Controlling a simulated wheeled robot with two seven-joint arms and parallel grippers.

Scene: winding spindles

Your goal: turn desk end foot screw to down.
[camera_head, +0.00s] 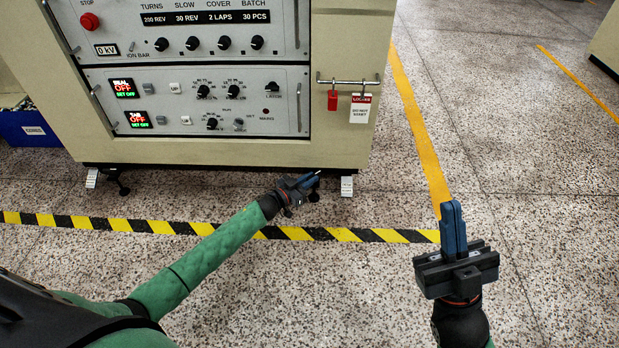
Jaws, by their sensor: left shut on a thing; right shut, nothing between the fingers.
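The cream desk (225,150) stands on the floor at the top left, with its underside low over the floor. A dark foot screw (314,196) shows under its right end, mostly hidden behind my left gripper. My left gripper (313,180) reaches in low at that end and is shut on the foot screw. Another dark foot screw (123,187) shows under the desk's left end. My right gripper (451,208) is shut and empty, with its blue fingers pointing up the picture, over the floor at the right.
Silver brackets (346,186) stand at the desk's lower corners. A rail holds a red padlock (332,100) and a tag (360,107). A blue bin (30,128) stands at the left. Black-yellow tape (150,226) crosses the floor.

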